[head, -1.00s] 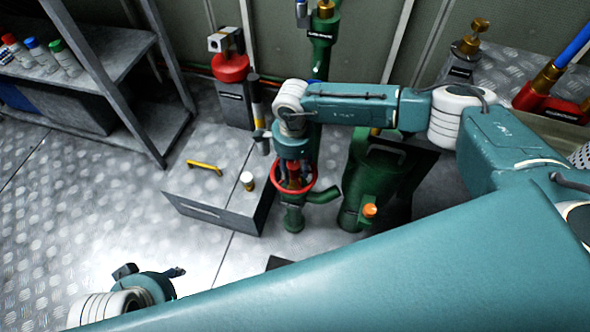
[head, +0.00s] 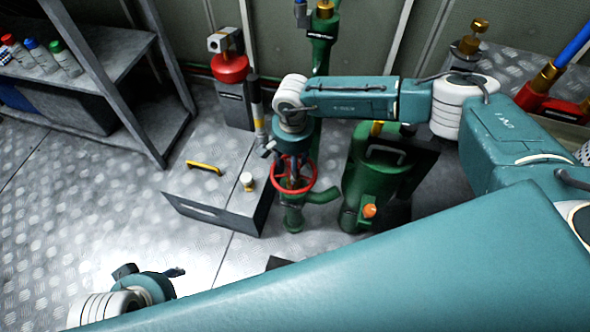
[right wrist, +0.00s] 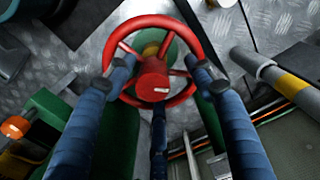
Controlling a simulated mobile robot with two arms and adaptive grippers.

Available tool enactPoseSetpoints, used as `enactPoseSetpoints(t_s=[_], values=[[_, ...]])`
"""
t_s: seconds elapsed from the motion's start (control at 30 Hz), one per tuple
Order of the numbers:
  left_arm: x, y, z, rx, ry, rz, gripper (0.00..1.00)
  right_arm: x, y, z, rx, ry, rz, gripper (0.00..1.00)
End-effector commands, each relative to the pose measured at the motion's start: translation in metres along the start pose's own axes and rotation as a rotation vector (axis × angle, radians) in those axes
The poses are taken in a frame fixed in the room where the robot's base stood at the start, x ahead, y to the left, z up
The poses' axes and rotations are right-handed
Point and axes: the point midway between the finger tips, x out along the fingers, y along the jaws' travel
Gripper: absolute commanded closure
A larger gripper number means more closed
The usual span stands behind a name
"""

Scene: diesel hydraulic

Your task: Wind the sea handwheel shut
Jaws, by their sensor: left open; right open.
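The red sea handwheel (head: 313,179) sits on top of a green valve body (head: 293,216), and its hub (right wrist: 152,80) with a white mark shows in the right wrist view. My right gripper (head: 291,164) comes down onto the wheel from above. In the right wrist view its blue fingers (right wrist: 157,72) are spread apart around the hub, over the rim and spokes; whether they touch the wheel I cannot tell. My left gripper (head: 150,271) is open and empty at the lower left, far from the wheel.
A grey box (head: 205,213) with a yellow handle stands left of the wheel. A green canister (head: 365,185) stands close on its right, and a grey post with a red top (head: 230,68) behind. A shelf (head: 100,55) with bottles is at the left; the floor before it is clear.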

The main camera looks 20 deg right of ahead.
Motion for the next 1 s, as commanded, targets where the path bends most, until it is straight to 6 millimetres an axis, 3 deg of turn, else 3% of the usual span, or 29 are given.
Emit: enactPoseSetpoints(t_s=[0.8, 1.0], values=[[0.0008, 0.0, 0.0003, 0.0, 0.0, 0.0, 0.58, 0.0084, 0.0091, 0.007, -1.26, -0.026, 0.013, 0.48], [0.0008, 0.0, 0.0003, 0.0, 0.0, 0.0, 0.58, 0.0097, 0.0116, 0.0071, -1.425, -0.032, 0.015, 0.48]])
